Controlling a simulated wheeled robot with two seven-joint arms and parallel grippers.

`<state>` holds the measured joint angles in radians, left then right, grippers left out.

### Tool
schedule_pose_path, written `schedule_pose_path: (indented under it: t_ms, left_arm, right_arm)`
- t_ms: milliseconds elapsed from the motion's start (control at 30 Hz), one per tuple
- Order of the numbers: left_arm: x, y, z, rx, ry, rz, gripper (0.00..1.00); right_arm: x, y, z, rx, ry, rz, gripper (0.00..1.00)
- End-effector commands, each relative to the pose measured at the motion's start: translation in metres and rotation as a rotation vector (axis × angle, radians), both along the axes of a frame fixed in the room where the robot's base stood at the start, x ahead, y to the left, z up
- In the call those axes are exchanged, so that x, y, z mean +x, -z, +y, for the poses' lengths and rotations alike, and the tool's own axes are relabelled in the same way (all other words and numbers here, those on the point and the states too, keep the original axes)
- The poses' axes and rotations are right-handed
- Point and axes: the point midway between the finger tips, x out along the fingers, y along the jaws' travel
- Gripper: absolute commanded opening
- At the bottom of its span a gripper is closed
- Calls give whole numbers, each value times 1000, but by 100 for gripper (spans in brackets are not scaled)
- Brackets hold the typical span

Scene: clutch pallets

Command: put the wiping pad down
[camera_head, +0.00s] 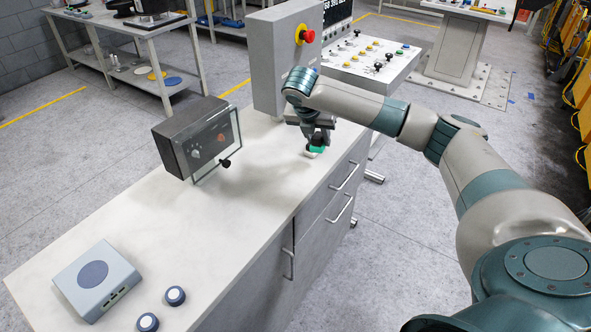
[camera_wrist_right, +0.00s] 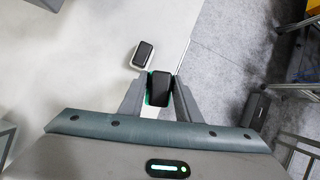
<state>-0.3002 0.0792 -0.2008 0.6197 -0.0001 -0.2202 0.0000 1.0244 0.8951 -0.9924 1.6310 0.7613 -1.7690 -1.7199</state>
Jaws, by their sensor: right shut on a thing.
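The wiping pad, seen as a black block with green edges (camera_wrist_right: 160,88), is between the fingers of my right gripper (camera_wrist_right: 160,92) in the right wrist view. In the head view its green part (camera_head: 319,149) shows just below my right gripper (camera_head: 318,138), over the far right part of the counter near its edge. The gripper is shut on it. I cannot tell whether the pad touches the counter. A small white item with a black top (camera_wrist_right: 144,54) lies on the counter close by, apart from the pad in the wrist view. My left gripper is not in view.
The white counter (camera_head: 240,205) has free room in its middle. A dark box with a clear front panel (camera_head: 198,140) stands left of the gripper. A grey cabinet with a red button (camera_head: 280,60) rises behind it. A grey-blue box (camera_head: 97,280) and two round knobs (camera_head: 175,295) lie nearer.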

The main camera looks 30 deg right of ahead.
Motion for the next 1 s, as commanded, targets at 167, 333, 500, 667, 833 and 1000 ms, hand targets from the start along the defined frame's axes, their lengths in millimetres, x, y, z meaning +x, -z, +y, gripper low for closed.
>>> schedule_pose_path:
  t_ms: [167,333,500,667,833,1000]
  left_arm:
    - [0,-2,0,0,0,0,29]
    - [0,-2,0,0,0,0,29]
    - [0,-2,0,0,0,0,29]
    - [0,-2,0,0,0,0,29]
    - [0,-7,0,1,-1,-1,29]
    - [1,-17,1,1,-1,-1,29]
  right_arm:
    - [-25,-28,-31,87,201,-34,0]
    - [-34,-36,-38,114,265,-44,0]
    - [-35,-36,-38,116,269,-46,0]
    - [-34,-36,-38,116,267,-46,0]
    - [-30,-32,-30,116,266,-43,0]
    - [-18,-19,-9,116,264,-43,0]
